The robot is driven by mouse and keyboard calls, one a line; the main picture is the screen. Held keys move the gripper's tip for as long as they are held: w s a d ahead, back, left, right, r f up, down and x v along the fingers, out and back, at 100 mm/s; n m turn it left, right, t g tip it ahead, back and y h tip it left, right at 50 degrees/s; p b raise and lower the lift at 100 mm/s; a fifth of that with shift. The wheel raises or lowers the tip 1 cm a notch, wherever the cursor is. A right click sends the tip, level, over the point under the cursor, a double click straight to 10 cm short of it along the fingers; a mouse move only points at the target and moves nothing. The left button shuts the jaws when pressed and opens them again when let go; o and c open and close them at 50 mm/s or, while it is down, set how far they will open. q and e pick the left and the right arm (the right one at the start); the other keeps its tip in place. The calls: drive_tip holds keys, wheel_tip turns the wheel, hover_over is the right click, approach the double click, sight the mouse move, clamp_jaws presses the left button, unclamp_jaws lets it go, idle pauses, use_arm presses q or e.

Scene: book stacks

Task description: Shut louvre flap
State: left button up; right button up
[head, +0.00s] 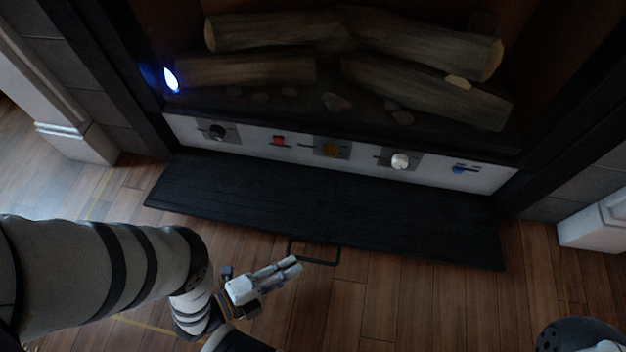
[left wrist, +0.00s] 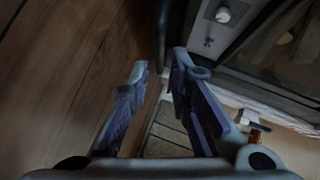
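The louvre flap (head: 325,208) is a long black slatted panel. It is folded down and out below the fireplace's control strip, over the wood floor. A thin black wire handle (head: 320,262) sticks out from the middle of its front edge. My left gripper (head: 296,264) is just left of the handle in the head view, with its fingertips close to it; I cannot tell whether they touch. In the left wrist view the two fingers (left wrist: 160,62) are apart with nothing clearly between them. My right gripper is out of the picture.
Above the flap is a pale control strip (head: 247,139) with knobs and small coloured switches. Logs (head: 430,88) lie in the firebox behind, with a blue-white flame (head: 171,80) at left. White pillar bases (head: 80,143) flank the fireplace. The wood floor in front is clear.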

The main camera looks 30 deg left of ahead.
sight(308, 261)
use_arm(q)
drive_tip(key=b+x, duration=0.2)
drive_tip(key=x, duration=0.4)
drive_tip(key=shift+w, duration=0.15)
clamp_jaws()
